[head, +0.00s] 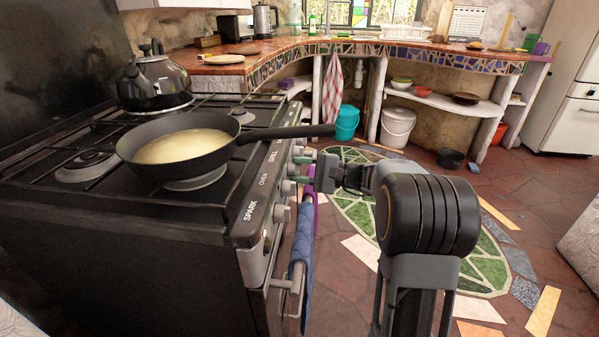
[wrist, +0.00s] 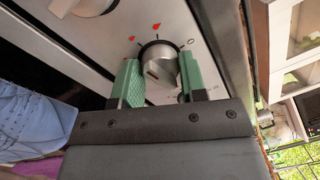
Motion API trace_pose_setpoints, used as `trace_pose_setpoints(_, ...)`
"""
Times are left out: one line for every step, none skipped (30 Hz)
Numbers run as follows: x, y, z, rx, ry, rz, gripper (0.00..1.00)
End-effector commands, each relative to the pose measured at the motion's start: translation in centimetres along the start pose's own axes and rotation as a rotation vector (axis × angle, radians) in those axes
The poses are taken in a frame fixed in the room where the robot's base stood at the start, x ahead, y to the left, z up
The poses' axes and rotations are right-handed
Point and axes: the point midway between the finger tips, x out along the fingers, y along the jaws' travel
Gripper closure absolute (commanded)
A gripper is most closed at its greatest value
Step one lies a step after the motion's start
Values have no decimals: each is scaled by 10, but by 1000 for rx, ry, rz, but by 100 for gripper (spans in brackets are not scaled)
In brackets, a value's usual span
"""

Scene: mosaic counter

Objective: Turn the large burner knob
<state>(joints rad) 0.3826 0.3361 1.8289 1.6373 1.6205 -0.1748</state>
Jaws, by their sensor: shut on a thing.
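The burner knob (wrist: 160,68), silver with a dark ring at its base, sits on the stove's light front panel (wrist: 130,18) in the wrist view. Red flame marks and a small circle mark are printed around it. My gripper (wrist: 157,82) has its two green fingers on either side of the knob and is shut on it. In the head view my gripper (head: 303,170) reaches the stove front from the right, among a row of several knobs. The held knob is mostly hidden there by the fingers. Another knob (wrist: 82,5) shows at the top of the wrist view.
A frying pan (head: 180,148) with yellowish contents sits on the stove, its handle sticking out over the front edge above my gripper. A dark kettle (head: 155,82) stands behind it. A blue cloth (head: 301,250) hangs on the oven rail below. The floor to the right is open.

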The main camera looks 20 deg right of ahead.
Motion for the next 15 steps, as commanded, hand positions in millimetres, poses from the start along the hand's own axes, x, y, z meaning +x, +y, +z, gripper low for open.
trace_pose_setpoints(0, 0, 0, -3, -1, 1, 85)
trace_pose_setpoints(0, 0, 0, -5, -1, 1, 85)
trace_pose_setpoints(0, 0, 0, -6, -1, 1, 85)
trace_pose_setpoints(0, 0, 0, -6, -1, 1, 85)
trace_pose_setpoints(0, 0, 0, -6, -1, 1, 85)
trace_pose_setpoints(0, 0, 0, -6, -1, 1, 85)
trace_pose_setpoints(0, 0, 0, -6, -1, 1, 85)
trace_pose_setpoints(0, 0, 0, -6, -1, 1, 85)
trace_pose_setpoints(0, 0, 0, -6, -1, 1, 85)
trace_pose_setpoints(0, 0, 0, -6, -1, 1, 85)
trace_pose_setpoints(0, 0, 0, -6, -1, 1, 85)
trace_pose_setpoints(0, 0, 0, -6, -1, 1, 85)
trace_pose_setpoints(0, 0, 0, -6, -1, 1, 60)
trace_pose_setpoints(0, 0, 0, -6, -1, 1, 57)
trace_pose_setpoints(0, 0, 0, -5, -1, 1, 54)
